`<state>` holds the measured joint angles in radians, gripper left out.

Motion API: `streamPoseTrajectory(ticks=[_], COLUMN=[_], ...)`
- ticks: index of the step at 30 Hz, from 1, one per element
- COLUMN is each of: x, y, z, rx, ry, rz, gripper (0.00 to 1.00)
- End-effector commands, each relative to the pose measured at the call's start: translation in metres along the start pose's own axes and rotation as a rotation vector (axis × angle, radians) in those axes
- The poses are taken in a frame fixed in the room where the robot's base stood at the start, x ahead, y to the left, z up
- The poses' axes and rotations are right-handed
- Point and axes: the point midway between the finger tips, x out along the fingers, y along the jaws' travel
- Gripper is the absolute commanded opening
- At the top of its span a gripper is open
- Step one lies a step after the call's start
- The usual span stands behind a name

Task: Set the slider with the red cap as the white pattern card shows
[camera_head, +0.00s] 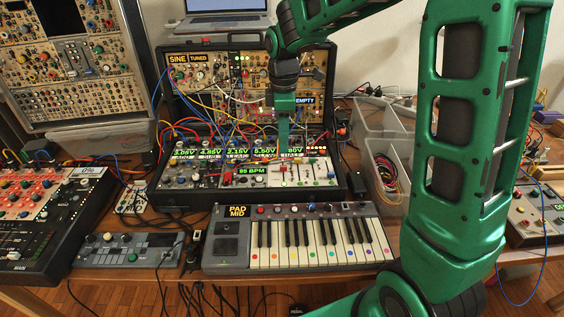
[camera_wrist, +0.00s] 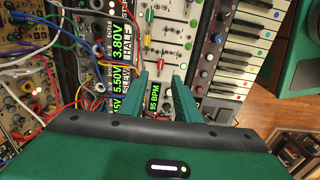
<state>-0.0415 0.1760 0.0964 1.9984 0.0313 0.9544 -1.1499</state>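My gripper (camera_head: 284,146) points down over the middle of the synth case, above the lower row of modules. In the wrist view its two green fingers (camera_wrist: 160,76) stand apart with nothing held between them. I cannot make out the white pattern card for certain.
Patch cables (camera_head: 215,125) hang around the gripper's left side. A green "95 BPM" display (camera_head: 251,171) is beside the slider panel. A keyboard (camera_head: 300,238) lies in front. Clear bins (camera_head: 385,150) stand to the right. A laptop (camera_head: 228,18) is behind.

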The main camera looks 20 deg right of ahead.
Motion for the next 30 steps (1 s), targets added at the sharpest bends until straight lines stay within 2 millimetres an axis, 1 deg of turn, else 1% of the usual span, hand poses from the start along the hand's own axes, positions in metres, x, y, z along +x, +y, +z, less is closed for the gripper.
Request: streamPoseTrajectory(ticks=[1, 3, 9, 15, 20, 28, 29, 30], x=[0.010, 0.022, 0.057, 0.080, 0.087, 0.088, 0.088, 0.088], y=[-0.001, -0.001, -0.001, -0.001, 0.000, 0.000, 0.000, 0.000], z=[0.001, 0.001, 0.002, 0.001, 0.001, 0.001, 0.001, 0.001], rx=[0.001, 0.002, 0.004, 0.004, 0.004, 0.004, 0.004, 0.004], ry=[-0.002, -0.002, -0.003, -0.002, -0.001, -0.001, -0.001, -0.001], rz=[-0.005, -0.005, -0.005, -0.003, -0.001, 0.000, 0.000, 0.000], gripper=[0.30, 0.30, 0.30, 0.30, 0.30, 0.30, 0.23, 0.13])
